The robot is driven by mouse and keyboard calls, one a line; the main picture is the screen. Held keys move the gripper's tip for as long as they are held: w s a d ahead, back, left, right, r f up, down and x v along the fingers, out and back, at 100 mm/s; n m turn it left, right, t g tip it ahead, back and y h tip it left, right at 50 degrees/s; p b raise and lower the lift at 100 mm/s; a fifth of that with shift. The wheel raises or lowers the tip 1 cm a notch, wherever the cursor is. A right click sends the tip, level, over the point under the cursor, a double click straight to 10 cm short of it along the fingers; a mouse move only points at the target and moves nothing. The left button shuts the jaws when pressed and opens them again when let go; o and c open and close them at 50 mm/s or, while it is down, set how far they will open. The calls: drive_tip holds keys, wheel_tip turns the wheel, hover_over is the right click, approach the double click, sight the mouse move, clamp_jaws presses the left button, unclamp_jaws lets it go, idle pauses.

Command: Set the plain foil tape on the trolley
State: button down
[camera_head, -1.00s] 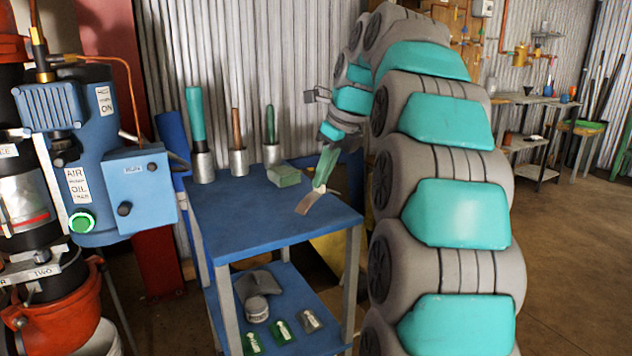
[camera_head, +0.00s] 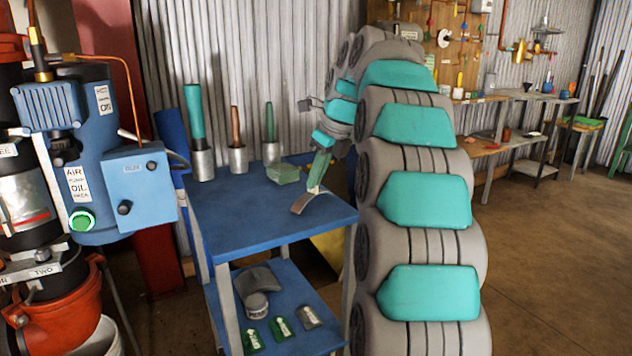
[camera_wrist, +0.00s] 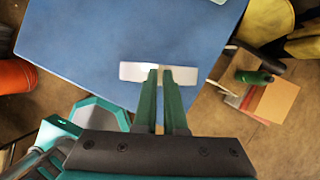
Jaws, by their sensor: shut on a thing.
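The blue two-tier trolley (camera_head: 250,225) stands left of my arm; its blue top also fills much of the wrist view (camera_wrist: 90,35). My gripper (camera_head: 313,187) is over the right part of the top deck. In the wrist view my gripper's green fingers (camera_wrist: 160,78) are shut on a flat silvery strip, which I take to be the plain foil tape (camera_wrist: 128,71). In the head view the tape (camera_head: 303,203) is tilted, at or just above the deck near its front right edge. I cannot tell if it touches.
Several handled tools in metal cups (camera_head: 203,165) line the back of the deck, with a green box (camera_head: 283,172) beside them. The front left of the deck is clear. The lower shelf holds a grey cap (camera_head: 258,279), a tub and small packets. A blue machine (camera_head: 95,150) stands left.

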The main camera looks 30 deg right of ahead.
drive_tip(key=shift+f, duration=0.6)
drive_tip(key=c, duration=1)
unclamp_jaws()
drive_tip(key=shift+r, duration=0.1)
